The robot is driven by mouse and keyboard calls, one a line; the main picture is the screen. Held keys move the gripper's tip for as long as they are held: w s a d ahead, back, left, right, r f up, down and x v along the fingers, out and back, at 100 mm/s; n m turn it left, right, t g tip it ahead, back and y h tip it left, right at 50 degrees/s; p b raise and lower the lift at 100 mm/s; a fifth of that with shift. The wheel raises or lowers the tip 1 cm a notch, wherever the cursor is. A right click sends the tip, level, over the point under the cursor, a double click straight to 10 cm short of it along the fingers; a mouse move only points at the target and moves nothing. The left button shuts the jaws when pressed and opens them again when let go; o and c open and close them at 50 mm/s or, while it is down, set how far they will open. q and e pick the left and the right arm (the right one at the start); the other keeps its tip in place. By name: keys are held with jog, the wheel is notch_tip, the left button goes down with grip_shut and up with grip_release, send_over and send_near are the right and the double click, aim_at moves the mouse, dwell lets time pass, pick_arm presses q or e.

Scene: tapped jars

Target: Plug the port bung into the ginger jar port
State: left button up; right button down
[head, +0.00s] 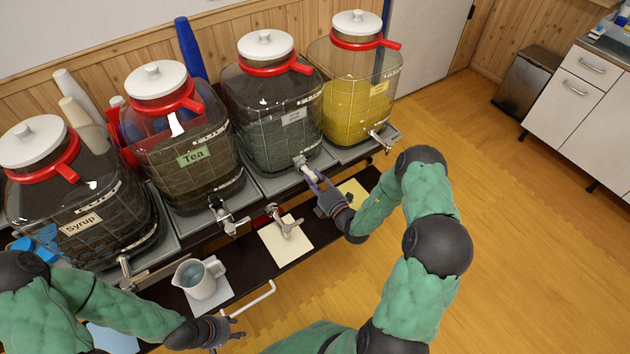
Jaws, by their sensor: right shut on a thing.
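The third jar (270,115) from the left holds dark grey contents. Its grey label is too small to read, so I cannot confirm from it that this is the ginger jar. My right gripper (316,181) is at the low front of this jar, shut on a small pale piece, which I take as the port bung (307,171). The bung is at the port area; I cannot tell whether it is inside the port. A loose metal tap (284,224) lies on a cream sheet below. My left gripper (238,328) is open and empty, near the shelf's white rail.
The Syrup jar (75,200), Tea jar (180,140) and yellow jar (358,85) stand in the row, with taps at their fronts. A pitcher (200,281) stands on the lower shelf near my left gripper. Open wooden floor (530,200) lies to the right.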

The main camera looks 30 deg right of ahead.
dwell(0.3)
jog(key=c, duration=0.8)
grip_release()
jog(key=shift+c, duration=0.2)
jog(key=shift+o, duration=1.4)
jog(key=shift+s+d+p, duration=0.15)
jog(key=shift+s+p, duration=0.6)
jog(key=shift+s, duration=1.5)
jog(key=s+d, duration=0.1)
jog(key=s, duration=1.1)
